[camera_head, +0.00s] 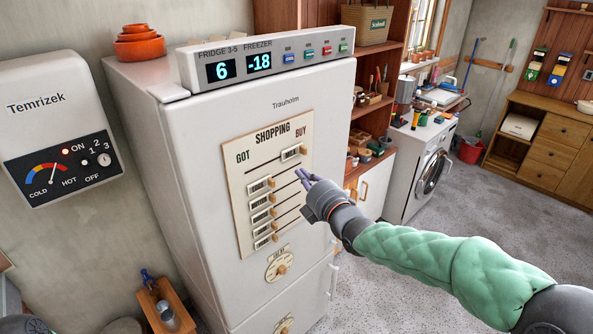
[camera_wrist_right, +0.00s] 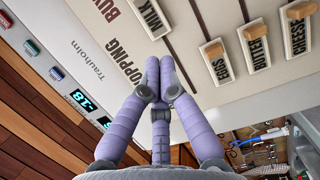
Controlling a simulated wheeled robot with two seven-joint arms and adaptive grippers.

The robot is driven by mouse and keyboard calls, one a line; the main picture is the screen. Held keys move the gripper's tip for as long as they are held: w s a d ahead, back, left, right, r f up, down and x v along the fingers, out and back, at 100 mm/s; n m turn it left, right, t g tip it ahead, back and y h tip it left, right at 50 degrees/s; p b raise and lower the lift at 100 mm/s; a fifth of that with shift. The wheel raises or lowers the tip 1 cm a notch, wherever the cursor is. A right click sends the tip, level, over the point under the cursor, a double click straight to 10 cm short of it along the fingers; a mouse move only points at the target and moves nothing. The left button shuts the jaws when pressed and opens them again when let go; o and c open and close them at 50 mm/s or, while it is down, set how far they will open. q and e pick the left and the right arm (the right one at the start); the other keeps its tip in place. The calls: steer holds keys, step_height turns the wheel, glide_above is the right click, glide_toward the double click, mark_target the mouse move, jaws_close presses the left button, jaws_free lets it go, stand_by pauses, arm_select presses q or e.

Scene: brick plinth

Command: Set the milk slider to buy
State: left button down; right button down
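The shopping board (camera_head: 238,185) is on the white fridge door, with GOT at its left and BUY at its right. The milk slider (camera_head: 293,152) is in the top row, at the right end of its slot under BUY. Its MILK label also shows at the top of the right wrist view (camera_wrist_right: 151,17). My right gripper (camera_head: 303,177) is just below and right of the milk slider, in front of the board. Its fingertips (camera_wrist_right: 159,64) are together with nothing seen between them. They appear apart from the slider. My left gripper is out of view.
Several lower sliders, including eggs (camera_wrist_right: 217,62) and butter (camera_wrist_right: 257,47), sit at the GOT end. A dial (camera_head: 280,265) is below the board. The fridge display panel (camera_head: 262,62) is above. A washing machine (camera_head: 418,172) stands right of the fridge; the floor before it is clear.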

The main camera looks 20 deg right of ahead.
steer(key=s, duration=0.3)
steer(key=shift+d, duration=0.25)
steer(key=shift+f, duration=0.15)
steer(key=s+a+f+m+g+b, duration=0.1)
steer(key=a+f+m+g, duration=0.25)
steer(key=f, duration=0.85)
steer(key=s+a+f+m+g+y+b, duration=0.1)
steer(key=a+f+m+g, duration=0.2)
steer(key=f, duration=1)
steer(key=s+a+f+m+g+b, duration=0.1)
steer(key=a+f+m+g, duration=0.3)
steer(key=f, duration=0.8)
steer(key=s+a+f+m+g, duration=0.2)
steer(key=s+f+m, duration=0.1)
steer(key=s+f, duration=0.4)
steer(key=s+a+f+m+g+b, duration=0.1)
steer(key=s+f+m, duration=0.3)
steer(key=s+f, duration=0.4)
steer(key=s+a+f+m+g+y+b, duration=0.1)
steer(key=s+a+f+m+g, duration=0.3)
steer(key=s+f, duration=0.3)
steer(key=shift+s+f, duration=0.15)
steer(key=shift+s, duration=0.1)
steer(key=shift+a, duration=0.1)
